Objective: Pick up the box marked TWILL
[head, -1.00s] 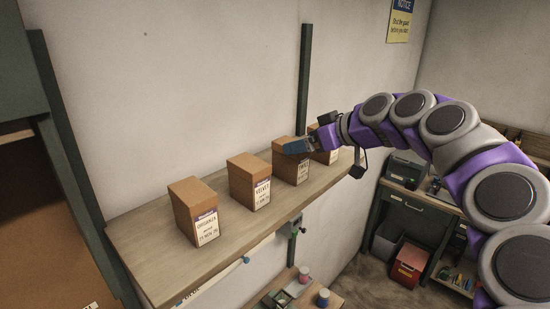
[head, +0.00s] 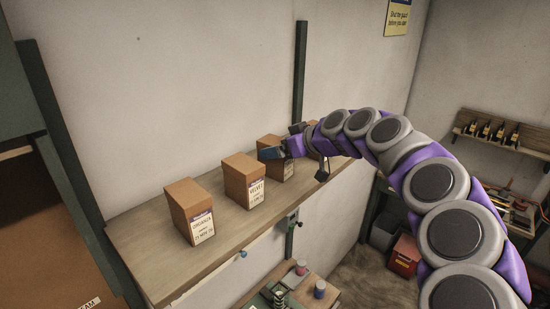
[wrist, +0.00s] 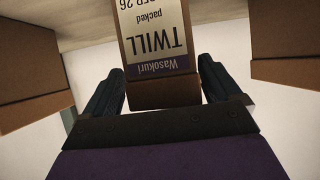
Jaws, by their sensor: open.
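The box marked TWILL is a brown carton with a white and purple label. It stands third from the left on the shelf in the head view (head: 285,172), partly hidden by my gripper. In the wrist view the TWILL box (wrist: 163,93) appears upside down, with its label facing me. My gripper (head: 272,153) is open at this box. In the wrist view the fingers of my gripper (wrist: 161,75) lie to either side of the box's near end, with small gaps showing; I cannot tell how far they reach along it.
The wooden shelf (head: 150,244) also holds the ORGANZA box (head: 180,205), the VELVET box (head: 236,182) and a fourth box (head: 315,150) mostly behind my arm. In the wrist view, neighbouring boxes flank the fingers. A dark upright post (head: 300,70) stands behind.

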